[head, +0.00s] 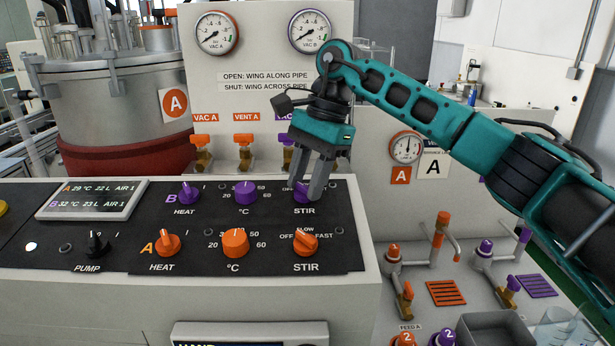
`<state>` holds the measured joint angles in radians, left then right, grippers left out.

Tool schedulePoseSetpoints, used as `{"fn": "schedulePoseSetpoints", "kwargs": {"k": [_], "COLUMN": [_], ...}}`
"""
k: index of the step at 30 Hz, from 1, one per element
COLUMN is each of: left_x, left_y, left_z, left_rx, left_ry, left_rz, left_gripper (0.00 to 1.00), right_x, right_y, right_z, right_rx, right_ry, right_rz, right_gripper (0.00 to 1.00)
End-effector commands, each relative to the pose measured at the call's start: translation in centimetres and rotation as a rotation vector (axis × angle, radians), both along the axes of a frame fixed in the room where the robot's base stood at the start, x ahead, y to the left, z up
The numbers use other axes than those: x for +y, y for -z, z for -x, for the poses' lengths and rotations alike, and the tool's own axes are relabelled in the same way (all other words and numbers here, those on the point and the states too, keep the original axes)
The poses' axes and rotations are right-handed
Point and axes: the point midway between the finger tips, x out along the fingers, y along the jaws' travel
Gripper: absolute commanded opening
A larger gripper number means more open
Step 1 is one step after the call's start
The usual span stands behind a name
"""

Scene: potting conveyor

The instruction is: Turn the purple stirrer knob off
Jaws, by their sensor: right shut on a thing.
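The purple stirrer knob (301,196) sits at the right end of the upper row on the black control panel (100,262), above the label STIR. My right gripper (307,190) comes down over it from above, and its grey fingers are shut on the knob. The fingers hide most of the knob, its pointer and part of its OFF marking, so I cannot tell its setting. My left gripper is not in view.
An orange stirrer knob (305,243) stands just below, and a purple temperature knob (245,191) to the left. Several valves, including an orange one (244,150), stand behind the panel. A steel vessel (110,100) stands at the back left.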

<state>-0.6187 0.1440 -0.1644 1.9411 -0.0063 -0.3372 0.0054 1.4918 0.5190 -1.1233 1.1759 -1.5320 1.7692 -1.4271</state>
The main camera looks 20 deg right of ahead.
Motion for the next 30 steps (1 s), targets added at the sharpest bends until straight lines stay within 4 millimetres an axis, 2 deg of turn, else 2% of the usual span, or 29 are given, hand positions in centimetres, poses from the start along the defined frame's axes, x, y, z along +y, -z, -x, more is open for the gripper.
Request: {"fn": "schedulePoseSetpoints", "kwargs": {"k": [6, 7, 14, 23, 26, 30], "left_x": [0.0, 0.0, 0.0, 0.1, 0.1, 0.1], "left_y": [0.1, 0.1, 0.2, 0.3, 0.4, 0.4], "left_z": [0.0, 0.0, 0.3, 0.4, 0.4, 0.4], "left_rx": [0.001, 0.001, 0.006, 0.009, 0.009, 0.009], "left_ry": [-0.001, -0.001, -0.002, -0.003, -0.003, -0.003], "left_rz": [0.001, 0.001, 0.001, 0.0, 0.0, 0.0], "left_gripper": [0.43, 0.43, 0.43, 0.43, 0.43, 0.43], "right_x": [0.0, 0.0, 0.0, -0.1, -0.3, -1.1], "right_y": [0.1, 0.1, 0.0, -0.2, -1.1, -3.7], "right_z": [0.0, 0.0, 0.0, 0.0, -0.1, -0.2], "right_rx": [0.0, 0.0, 0.001, -0.001, -0.003, -0.004], "right_ry": [0.0, 0.0, 0.001, 0.002, 0.003, 0.004], "right_rz": [0.001, 0.001, 0.001, 0.0, -0.001, -0.001], "right_gripper": [0.07, 0.39, 0.61, 0.63, 0.63, 0.63]}}
